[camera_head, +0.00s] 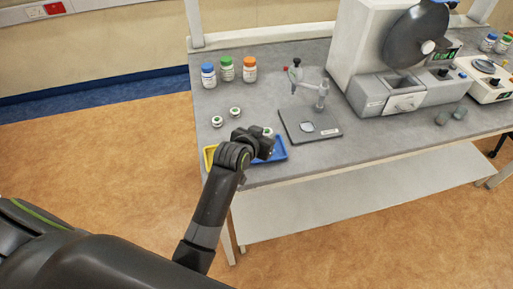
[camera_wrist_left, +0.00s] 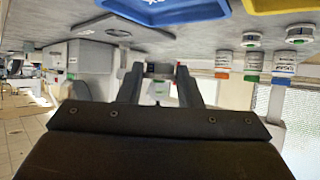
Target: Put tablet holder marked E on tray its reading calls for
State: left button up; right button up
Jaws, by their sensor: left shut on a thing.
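My left gripper (camera_head: 266,143) is over the tray area at the front edge of the bench, shut on a small round tablet holder (camera_head: 268,131). In the left wrist view the holder (camera_wrist_left: 159,70) sits between the two fingers (camera_wrist_left: 160,85); its marking cannot be read. A blue tray (camera_head: 279,153) lies below and beside the gripper, partly hidden by it. A yellow tray (camera_head: 208,157) lies to its left, mostly hidden by my arm. Two other white holders with green centres, a nearer one (camera_head: 216,121) and a farther one (camera_head: 235,112), stand behind the trays. My right gripper is not in view.
Bottles with blue (camera_head: 208,76), green (camera_head: 227,70) and orange (camera_head: 249,70) caps stand at the back left. A stand with a grey base plate (camera_head: 305,136) is right of the trays. A large machine (camera_head: 385,85) and a scale (camera_head: 487,82) stand farther right.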

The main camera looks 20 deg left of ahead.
pick_arm(q)
notch_tip(320, 180, down, 2)
jog(key=shift+d+f, duration=0.1)
jog(key=shift+f, duration=0.15)
notch_tip(320, 180, down, 4)
jog(key=shift+r, duration=0.15)
jog(key=shift+f, duration=0.2)
jog(key=shift+f, duration=0.15)
jog(key=o, duration=1)
jog(key=shift+c, duration=0.2)
